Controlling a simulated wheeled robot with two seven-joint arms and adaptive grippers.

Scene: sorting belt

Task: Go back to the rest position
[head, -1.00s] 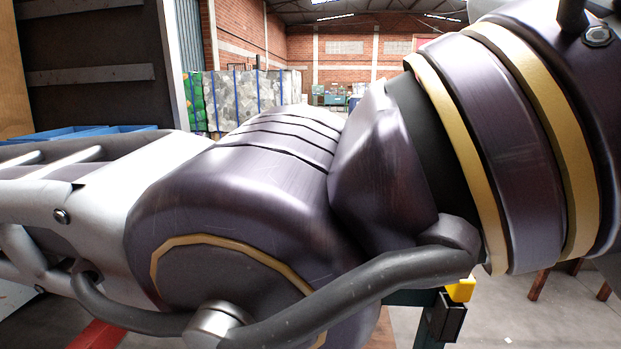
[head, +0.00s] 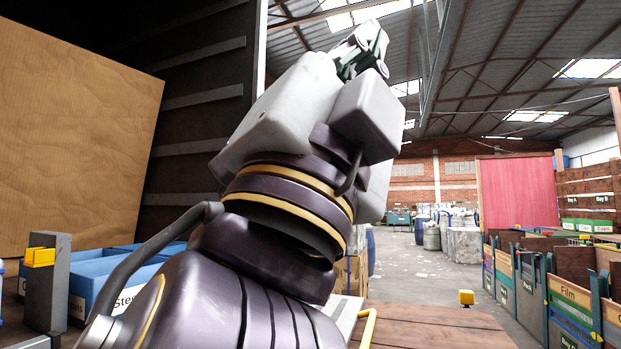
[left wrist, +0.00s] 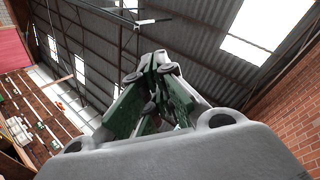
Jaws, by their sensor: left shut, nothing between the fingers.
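My left gripper (head: 366,50) is at the top of the head view, at the end of my raised left arm, which fills the middle of the picture. It points up towards the roof. In the left wrist view its green and grey fingers (left wrist: 155,75) come together at the tips, with nothing between them. My right gripper is in neither view.
Blue bins (head: 95,275) stand at the lower left, partly hidden by my arm. A large brown panel (head: 75,150) is behind them. Labelled containers (head: 575,310) line the right side. A wooden surface (head: 430,327) lies at the bottom. The hall floor beyond is mostly open.

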